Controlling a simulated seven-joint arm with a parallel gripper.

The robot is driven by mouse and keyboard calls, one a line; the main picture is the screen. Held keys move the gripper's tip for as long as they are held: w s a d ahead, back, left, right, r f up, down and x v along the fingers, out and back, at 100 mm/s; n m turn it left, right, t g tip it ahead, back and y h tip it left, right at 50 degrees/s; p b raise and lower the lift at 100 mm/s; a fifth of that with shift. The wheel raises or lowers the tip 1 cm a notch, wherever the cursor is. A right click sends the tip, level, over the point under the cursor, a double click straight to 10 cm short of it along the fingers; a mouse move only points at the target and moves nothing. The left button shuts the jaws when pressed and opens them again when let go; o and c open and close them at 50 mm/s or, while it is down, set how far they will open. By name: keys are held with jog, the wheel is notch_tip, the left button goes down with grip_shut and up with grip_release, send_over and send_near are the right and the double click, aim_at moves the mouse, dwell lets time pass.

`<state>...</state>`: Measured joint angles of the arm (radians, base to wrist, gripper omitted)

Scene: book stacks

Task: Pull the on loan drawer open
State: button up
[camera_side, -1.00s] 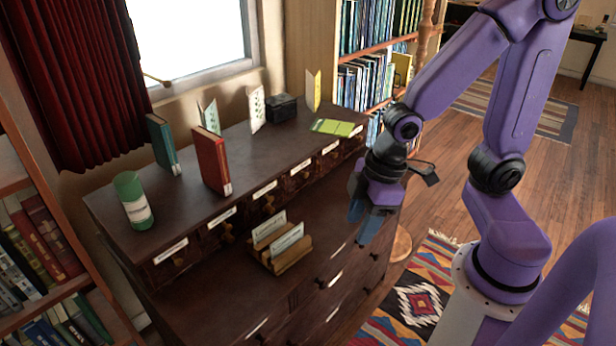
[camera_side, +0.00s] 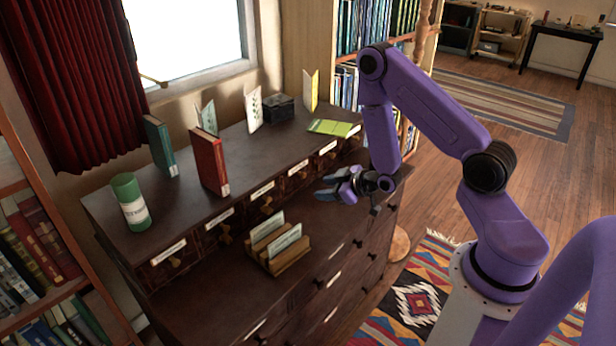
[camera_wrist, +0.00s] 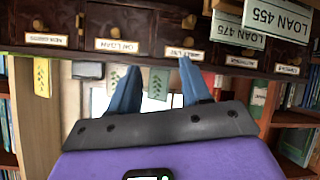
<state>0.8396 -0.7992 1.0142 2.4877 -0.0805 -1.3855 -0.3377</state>
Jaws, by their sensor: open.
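The on loan drawer shows in the wrist view by its pale label (camera_wrist: 117,45), upside down, with a brass pull beside it. In the side view it appears to be the drawer second from the right (camera_side: 328,158) in the upper row, and it looks shut. My gripper (camera_side: 324,187) is open and empty in front of that row, above the lower desk surface. In the wrist view its two blue fingers (camera_wrist: 160,66) point towards the drawer fronts, around the gap between the on loan and wait list labels. No contact with the pull is visible.
A wooden card holder (camera_side: 283,262) with two loan cards stands on the lower surface, left of my gripper. A red book (camera_side: 208,160), teal book (camera_side: 161,145), green canister (camera_side: 130,200), dark box (camera_side: 280,108) and upright cards stand on the top. Other labelled drawers flank on loan.

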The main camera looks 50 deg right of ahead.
jog(key=m+t+h, duration=0.2)
send_near(305, 175)
jog(key=x, duration=0.8)
jog(key=shift+w+f, duration=0.1)
jog(key=shift+w, duration=0.1)
dwell(0.3)
grip_shut()
